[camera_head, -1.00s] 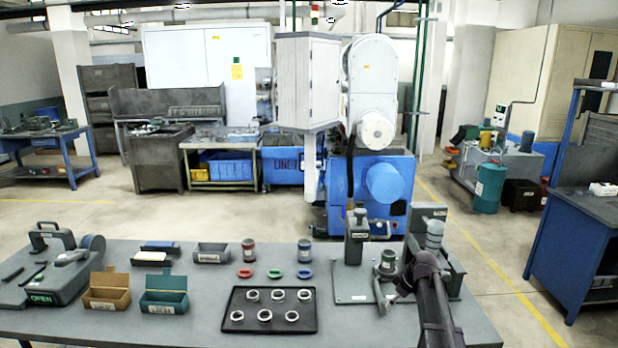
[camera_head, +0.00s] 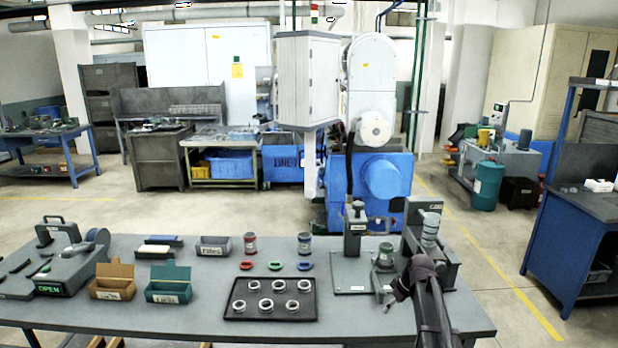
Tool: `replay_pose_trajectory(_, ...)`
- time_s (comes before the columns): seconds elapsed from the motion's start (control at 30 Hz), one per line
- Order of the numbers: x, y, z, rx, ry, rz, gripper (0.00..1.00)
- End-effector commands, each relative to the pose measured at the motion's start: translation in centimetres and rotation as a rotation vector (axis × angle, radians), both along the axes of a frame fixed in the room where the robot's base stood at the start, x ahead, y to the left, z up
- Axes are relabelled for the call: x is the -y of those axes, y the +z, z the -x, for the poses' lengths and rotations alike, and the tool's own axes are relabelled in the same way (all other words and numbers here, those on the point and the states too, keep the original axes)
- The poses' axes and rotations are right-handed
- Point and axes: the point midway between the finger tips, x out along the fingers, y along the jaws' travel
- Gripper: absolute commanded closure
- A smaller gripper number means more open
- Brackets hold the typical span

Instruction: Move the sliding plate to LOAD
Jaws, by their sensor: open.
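A grey fixture stands at the right end of the grey table. It has a flat base plate (camera_head: 350,286), a post-like unit (camera_head: 355,232) at the back, a round grey part (camera_head: 384,258) and a tall upright block (camera_head: 425,222). I cannot tell which part is the sliding plate, and no LOAD mark is legible. My gripper (camera_head: 388,306) is open, at the front right of the fixture, with its fingertips pointing down and left. It looks empty. My dark arm hides part of the fixture's front right, and contact with it cannot be told.
A black tray (camera_head: 236,314) with several metal rings lies left of the fixture. Behind it are small coloured rings and two cans. Green (camera_head: 169,287) and brown (camera_head: 113,284) open boxes and a grey device (camera_head: 63,272) marked OPEN stand farther left. A blue-and-white machine (camera_head: 340,195) stands behind the table.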

Motion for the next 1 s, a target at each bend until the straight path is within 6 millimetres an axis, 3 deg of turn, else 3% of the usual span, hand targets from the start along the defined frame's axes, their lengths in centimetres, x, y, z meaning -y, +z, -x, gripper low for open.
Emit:
replay_pose_trajectory(0.27,-2.1,-1.9,3.7,-0.067,-0.09,0.007,0.16)
replay_pose_trajectory(0.47,-4.1,-3.9,7.7,-0.138,-0.201,0.025,0.16)
replay_pose_trajectory(0.8,-8.1,-8.7,18.9,-0.292,-0.537,0.107,0.16)
replay_pose_trajectory(1.0,-8.9,-10.0,22.6,-0.329,-0.68,0.148,0.16)
